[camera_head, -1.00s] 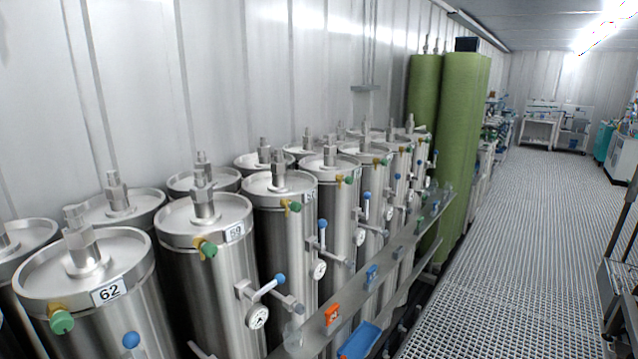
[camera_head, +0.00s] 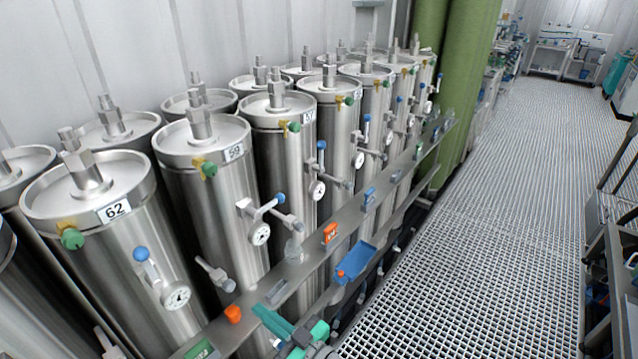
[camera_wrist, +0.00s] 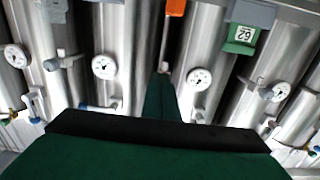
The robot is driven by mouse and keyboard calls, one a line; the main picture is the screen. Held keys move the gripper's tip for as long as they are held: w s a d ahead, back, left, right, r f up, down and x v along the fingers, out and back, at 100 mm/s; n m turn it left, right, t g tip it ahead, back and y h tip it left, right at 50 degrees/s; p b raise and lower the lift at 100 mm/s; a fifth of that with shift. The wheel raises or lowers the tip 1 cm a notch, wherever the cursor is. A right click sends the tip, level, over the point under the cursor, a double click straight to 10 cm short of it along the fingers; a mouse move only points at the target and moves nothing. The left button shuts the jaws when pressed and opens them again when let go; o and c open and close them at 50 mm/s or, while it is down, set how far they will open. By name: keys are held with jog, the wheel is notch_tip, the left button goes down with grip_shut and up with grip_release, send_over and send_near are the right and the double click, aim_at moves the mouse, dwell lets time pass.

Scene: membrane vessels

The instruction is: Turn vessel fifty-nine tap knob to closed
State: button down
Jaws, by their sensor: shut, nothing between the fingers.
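Vessel fifty-nine (camera_head: 195,205) is a steel cylinder with a "59" label at its rim, behind the rail in the head view. A green knob (camera_head: 209,169) sits on a brass fitting below its lid. Lower down, a valve carries a blue-ball lever (camera_head: 280,198), slanting up to the right, above a round gauge (camera_head: 260,233). My gripper (camera_head: 258,310) is low in the head view, beside the rail and below these fittings, apart from them. In the wrist view my dark green gripper (camera_wrist: 160,80) is shut and empty, pointing towards the vessels. I cannot tell which gauge there belongs to vessel fifty-nine.
Vessel 62 (camera_head: 100,240) stands to the left, with its own green knob and blue-ball lever. A metal rail (camera_head: 300,272) with orange, blue and green clips runs in front of the vessels. The grated aisle floor (camera_head: 470,240) to the right is clear.

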jog(key=x, duration=0.7)
jog(key=shift+r, duration=0.25)
jog(key=shift+a+r, duration=0.1)
jog(key=shift+a, duration=0.05)
dwell(0.6)
jog(key=shift+s+a, duration=0.45)
jog(key=shift+s, duration=0.1)
jog(key=shift+s+a+r, duration=0.1)
jog(key=shift+s+a, duration=0.2)
jog(key=shift+s, duration=0.1)
dwell(0.6)
send_near(220, 289)
jog(key=shift+v, duration=1.05)
jog(key=shift+f, duration=0.45)
